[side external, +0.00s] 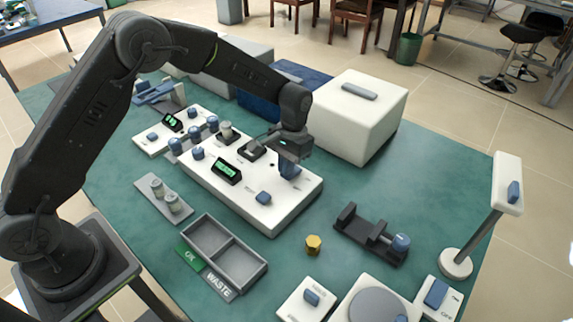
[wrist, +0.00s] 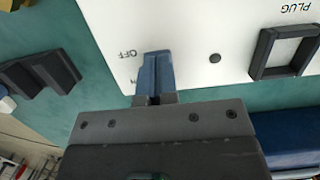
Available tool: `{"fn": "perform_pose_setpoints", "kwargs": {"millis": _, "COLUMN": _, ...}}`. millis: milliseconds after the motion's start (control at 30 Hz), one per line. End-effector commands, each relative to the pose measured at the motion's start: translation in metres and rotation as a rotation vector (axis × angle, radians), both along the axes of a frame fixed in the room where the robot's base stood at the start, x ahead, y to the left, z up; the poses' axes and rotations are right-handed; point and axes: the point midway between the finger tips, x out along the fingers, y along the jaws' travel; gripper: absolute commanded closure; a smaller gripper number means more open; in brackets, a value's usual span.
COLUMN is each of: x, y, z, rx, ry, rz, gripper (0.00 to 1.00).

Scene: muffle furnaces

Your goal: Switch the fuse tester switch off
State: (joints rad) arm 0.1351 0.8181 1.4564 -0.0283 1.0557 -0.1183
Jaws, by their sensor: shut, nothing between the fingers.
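The fuse tester (side external: 245,182) is a white box with a green display, and its white top also fills the upper wrist view (wrist: 200,45). A blue switch (side external: 290,171) stands near its right end, directly below my gripper (side external: 291,155). In the wrist view the blue switch (wrist: 155,70) lies beside the printed word OFF; a second label below is partly cut off by my gripper. My gripper (wrist: 155,98) is shut and empty, its fingertips right at the near end of the switch. Whether they touch it, and the switch's exact position, I cannot tell.
A black-framed socket marked PLUG (wrist: 285,52) sits on the tester's top. A large white box (side external: 360,115) stands behind. A grey two-part tray (side external: 212,265), a brass nut (side external: 313,245) and a black clamp (side external: 365,235) lie in front. Green table between them is clear.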

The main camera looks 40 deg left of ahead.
Motion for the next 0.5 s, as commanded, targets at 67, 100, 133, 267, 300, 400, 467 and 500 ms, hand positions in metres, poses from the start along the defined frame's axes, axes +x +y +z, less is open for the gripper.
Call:
{"fn": "perform_pose_setpoints", "kwargs": {"millis": 67, "x": -0.0003, "y": -0.0001, "z": -0.0009, "rx": 0.000, "ry": 0.000, "rz": 0.000, "gripper": 1.00}}
{"fn": "perform_pose_setpoints", "kwargs": {"millis": 100, "x": -0.0003, "y": 0.0000, "z": -0.0009, "rx": 0.000, "ry": 0.000, "rz": 0.000, "gripper": 1.00}}
{"fn": "perform_pose_setpoints", "kwargs": {"millis": 133, "x": -0.0002, "y": 0.0000, "z": -0.0008, "rx": 0.000, "ry": 0.000, "rz": 0.000, "gripper": 1.00}}
{"fn": "perform_pose_setpoints", "kwargs": {"millis": 267, "x": -0.0002, "y": 0.0000, "z": -0.0006, "rx": 0.000, "ry": 0.000, "rz": 0.000, "gripper": 1.00}}
{"fn": "perform_pose_setpoints", "kwargs": {"millis": 300, "x": -0.0002, "y": 0.0000, "z": -0.0006, "rx": 0.000, "ry": -0.001, "rz": 0.000, "gripper": 1.00}}
{"fn": "perform_pose_setpoints", "kwargs": {"millis": 400, "x": -0.0015, "y": 0.0000, "z": -0.0024, "rx": 0.000, "ry": -0.018, "rz": 0.000, "gripper": 1.00}}
{"fn": "perform_pose_setpoints", "kwargs": {"millis": 467, "x": -0.0029, "y": 0.0001, "z": -0.0045, "rx": 0.001, "ry": -0.044, "rz": 0.000, "gripper": 1.00}}
{"fn": "perform_pose_setpoints", "kwargs": {"millis": 500, "x": -0.0040, "y": 0.0001, "z": -0.0066, "rx": 0.001, "ry": -0.065, "rz": 0.000, "gripper": 1.00}}
